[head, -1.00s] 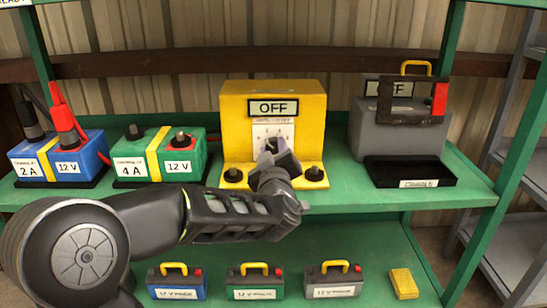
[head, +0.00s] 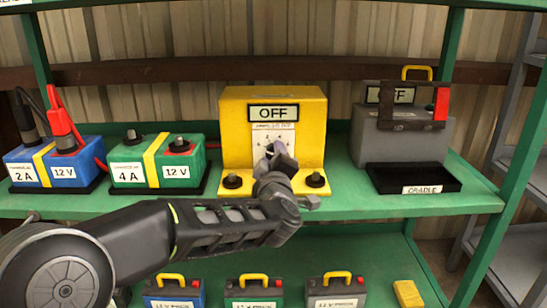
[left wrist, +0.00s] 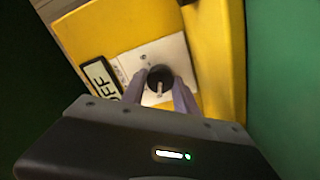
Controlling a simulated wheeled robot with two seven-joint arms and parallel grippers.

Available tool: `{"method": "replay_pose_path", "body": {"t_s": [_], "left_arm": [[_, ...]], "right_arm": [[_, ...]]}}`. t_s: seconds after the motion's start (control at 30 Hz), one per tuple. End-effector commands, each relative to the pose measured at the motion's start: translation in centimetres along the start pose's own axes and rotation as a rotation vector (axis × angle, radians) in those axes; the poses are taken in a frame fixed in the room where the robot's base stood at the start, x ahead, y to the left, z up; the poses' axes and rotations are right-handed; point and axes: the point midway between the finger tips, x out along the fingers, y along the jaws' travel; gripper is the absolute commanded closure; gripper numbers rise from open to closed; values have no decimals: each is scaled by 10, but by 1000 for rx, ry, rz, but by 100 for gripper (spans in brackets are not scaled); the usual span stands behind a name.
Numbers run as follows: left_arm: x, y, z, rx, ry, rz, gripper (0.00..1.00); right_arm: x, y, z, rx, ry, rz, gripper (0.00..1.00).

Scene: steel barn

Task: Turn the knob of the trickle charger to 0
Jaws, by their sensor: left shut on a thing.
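The trickle charger (head: 235,115) is a yellow box with an "OFF" display on the green shelf, in the middle of the head view. A white dial plate (head: 261,130) is on its front; it also shows in the left wrist view (left wrist: 172,55). The black knob (left wrist: 160,80) has a pale pointer line and sits between my left fingers. My left gripper (head: 273,150) is shut on the knob; its fingers also show in the left wrist view (left wrist: 158,88). In the head view the fingers mostly hide the knob. The dial marks are too small to read. My right gripper is out of view.
A blue battery (head: 60,168) and a green battery (head: 160,168) stand left of the charger. A grey cradle unit (head: 405,145) with a black tray (head: 412,179) stands right. Several battery packs (head: 253,294) are on the lower shelf.

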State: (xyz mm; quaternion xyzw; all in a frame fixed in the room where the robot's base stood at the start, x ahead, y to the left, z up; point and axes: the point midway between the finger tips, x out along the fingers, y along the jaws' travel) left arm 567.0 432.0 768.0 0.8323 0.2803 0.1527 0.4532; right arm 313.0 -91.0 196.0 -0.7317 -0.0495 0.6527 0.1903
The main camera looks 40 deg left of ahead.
Motion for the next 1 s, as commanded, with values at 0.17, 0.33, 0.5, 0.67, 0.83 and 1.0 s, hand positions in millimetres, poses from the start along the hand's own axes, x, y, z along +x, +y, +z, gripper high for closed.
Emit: {"method": "replay_pose_path", "body": {"t_s": [0.17,0.33,0.5,0.67,0.83,1.0], "left_arm": [[0,-1,0,-2,-1,-2,60],[0,0,0,-1,0,-1,46],[0,0,0,0,0,-1,43],[-1,0,0,0,0,0,43],[-15,2,-1,-1,-1,0,43],[-42,3,-1,-1,-2,0,43]], "right_arm": [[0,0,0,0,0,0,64],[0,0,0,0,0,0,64],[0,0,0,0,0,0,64],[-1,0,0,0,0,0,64],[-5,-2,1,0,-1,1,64],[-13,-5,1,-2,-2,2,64]]}}
